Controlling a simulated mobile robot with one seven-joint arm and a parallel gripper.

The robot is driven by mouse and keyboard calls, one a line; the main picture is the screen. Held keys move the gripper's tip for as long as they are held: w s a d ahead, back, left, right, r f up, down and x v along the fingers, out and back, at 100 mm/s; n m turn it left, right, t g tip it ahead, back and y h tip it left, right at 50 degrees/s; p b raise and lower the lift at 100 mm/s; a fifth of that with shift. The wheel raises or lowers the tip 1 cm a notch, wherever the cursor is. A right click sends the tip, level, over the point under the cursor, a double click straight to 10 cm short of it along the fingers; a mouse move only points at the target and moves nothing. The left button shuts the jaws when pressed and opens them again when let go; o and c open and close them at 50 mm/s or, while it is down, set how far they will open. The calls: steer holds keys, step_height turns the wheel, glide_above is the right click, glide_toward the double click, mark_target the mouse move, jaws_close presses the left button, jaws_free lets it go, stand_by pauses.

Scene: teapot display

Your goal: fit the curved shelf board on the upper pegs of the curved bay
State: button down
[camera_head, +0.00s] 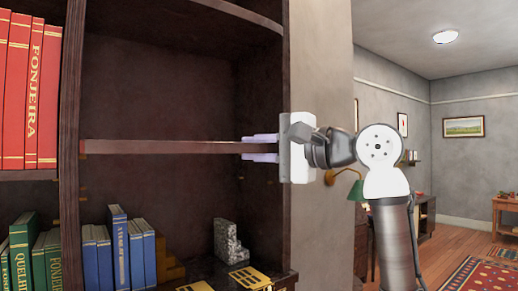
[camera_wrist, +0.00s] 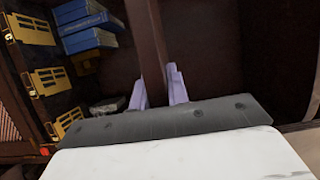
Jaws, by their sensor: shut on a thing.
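The curved shelf board (camera_head: 165,146) is a thin dark brown board, roughly level across the open bay (camera_head: 160,90). Its left end is close to the left upright, by a small brass peg (camera_head: 83,148); I cannot tell whether it rests on it. My gripper (camera_head: 262,147) is at the board's right part, with one pale lavender finger above and one below, shut on it. In the wrist view the two fingers (camera_wrist: 157,90) clasp the board, seen edge-on (camera_wrist: 153,40). The pegs under the right end are hidden or too small to tell.
Blue books (camera_head: 120,250) and a grey stone bookend (camera_head: 228,242) stand below the board, with yellow lattice pieces (camera_head: 250,278) in front. The right upright (camera_head: 300,60) and wall are close beside my gripper. Space above the board is empty.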

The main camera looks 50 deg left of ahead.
steer(key=shift+w+a+r, duration=0.1)
steer(key=shift+w+a, duration=0.1)
steer(key=shift+a, duration=2.4)
steer(key=shift+w+a, duration=0.15)
steer(key=shift+a, duration=2.45)
steer(key=shift+w+a+r, duration=0.1)
steer(key=shift+w+a, duration=0.1)
steer(key=shift+a, duration=2.4)
steer(key=c, duration=1.3)
jaws_free()
steer(key=shift+f, duration=0.1)
